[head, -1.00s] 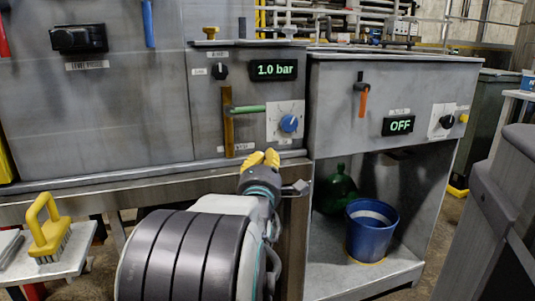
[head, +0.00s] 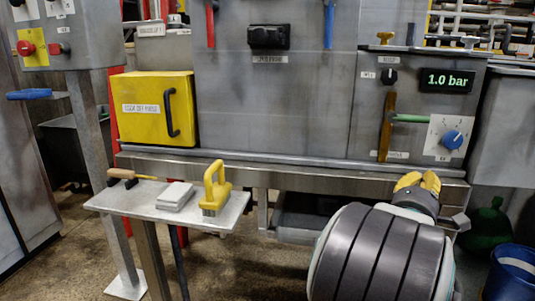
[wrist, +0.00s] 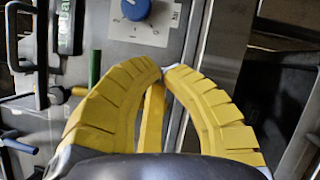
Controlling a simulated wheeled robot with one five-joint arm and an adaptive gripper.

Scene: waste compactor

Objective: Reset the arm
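My arm is folded low at the right of the head view, in front of the compactor. My gripper (head: 417,182) has yellow fingers and sits near the front ledge, below the panel with the 1.0 bar display (head: 447,80). In the wrist view, the curved yellow fingers (wrist: 164,73) meet at their tips, and nothing held shows between them. The blue dial (head: 452,139) is above and right of my gripper; it also shows in the wrist view (wrist: 135,9). A green-handled lever (head: 411,118) is above my gripper.
A small side table (head: 152,207) holds a yellow-handled brush (head: 215,190), a grey block (head: 174,196) and a wooden-handled tool (head: 122,174). A yellow box (head: 147,109) stands behind it. A post (head: 99,190) is at left. A blue bucket (head: 514,272) is at lower right. Floor shows at lower left.

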